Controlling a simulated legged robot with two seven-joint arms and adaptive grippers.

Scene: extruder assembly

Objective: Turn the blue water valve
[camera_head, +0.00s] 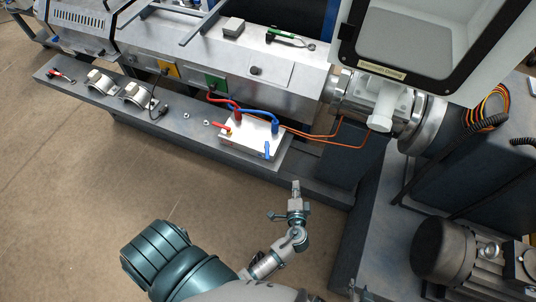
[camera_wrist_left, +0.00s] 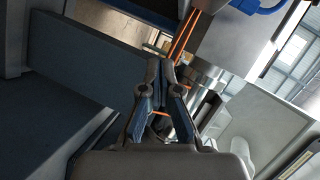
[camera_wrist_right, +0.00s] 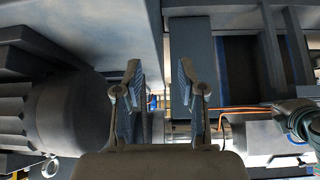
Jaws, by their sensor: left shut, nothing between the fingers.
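The blue water valve (camera_head: 267,151) is a small blue lever on the front right of a white box (camera_head: 240,142) on the machine's ledge. A red lever (camera_head: 222,129) sits at the box's left. My left gripper (camera_head: 295,185) is in front of the machine, below and right of the blue valve and apart from it. In the left wrist view my left gripper (camera_wrist_left: 161,68) is shut and empty, with a blue part (camera_wrist_left: 255,6) at the top edge. My right gripper (camera_wrist_right: 159,68) is open and empty in the right wrist view, outside the head view.
Red and blue hoses (camera_head: 255,113) rise from the box top. Orange cables (camera_head: 330,139) run right from it. A dark motor (camera_head: 445,250) is at lower right; another motor-like body (camera_wrist_right: 55,110) is left of my right gripper.

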